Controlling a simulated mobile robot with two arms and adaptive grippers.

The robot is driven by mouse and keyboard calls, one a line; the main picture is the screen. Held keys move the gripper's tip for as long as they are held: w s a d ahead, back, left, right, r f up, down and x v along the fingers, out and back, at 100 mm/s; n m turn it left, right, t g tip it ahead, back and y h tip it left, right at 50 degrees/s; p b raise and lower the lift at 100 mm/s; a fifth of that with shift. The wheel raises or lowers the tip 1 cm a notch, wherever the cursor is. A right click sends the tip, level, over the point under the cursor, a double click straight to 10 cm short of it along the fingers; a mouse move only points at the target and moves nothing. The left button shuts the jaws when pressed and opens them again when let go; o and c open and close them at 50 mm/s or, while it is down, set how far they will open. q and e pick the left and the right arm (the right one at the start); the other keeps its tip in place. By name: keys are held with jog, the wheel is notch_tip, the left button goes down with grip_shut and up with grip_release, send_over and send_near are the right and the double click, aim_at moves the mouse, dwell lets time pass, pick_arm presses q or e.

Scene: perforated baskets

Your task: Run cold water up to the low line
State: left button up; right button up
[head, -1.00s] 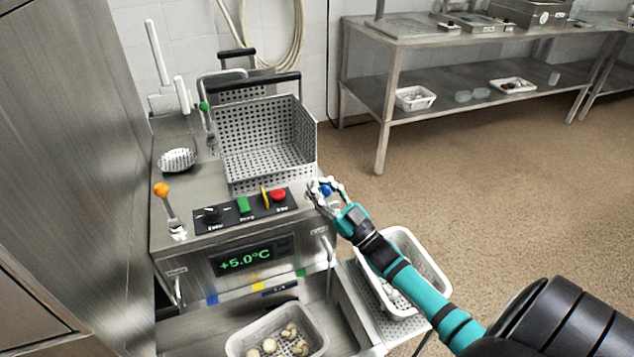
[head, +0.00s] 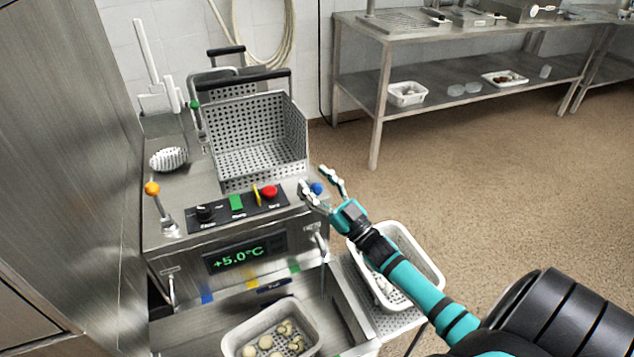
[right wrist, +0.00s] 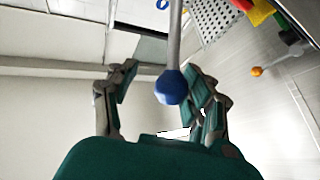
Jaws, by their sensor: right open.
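A lever with a blue ball knob (head: 317,188) stands at the right end of the machine's top. In the right wrist view the blue knob (right wrist: 172,88) and its grey rod show between my fingers. My right gripper (head: 317,179) is open, with a finger on either side of the knob; I cannot tell whether either touches it. No running water is visible. My left gripper is not in view.
A panel (head: 222,221) holds a dark dial, green button and red button, above a display (head: 240,256) reading +5.0°C. An orange-knobbed lever (head: 152,188) stands at the left. A perforated basket (head: 255,130) sits behind. White trays (head: 262,312) (head: 432,262) lie in and beside the basin.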

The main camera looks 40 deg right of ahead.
jog(key=shift+a+f, duration=0.1)
jog(key=shift+s+f, duration=0.2)
jog(key=shift+s, duration=0.1)
jog(key=v, duration=1.1)
jog(key=shift+s, duration=0.1)
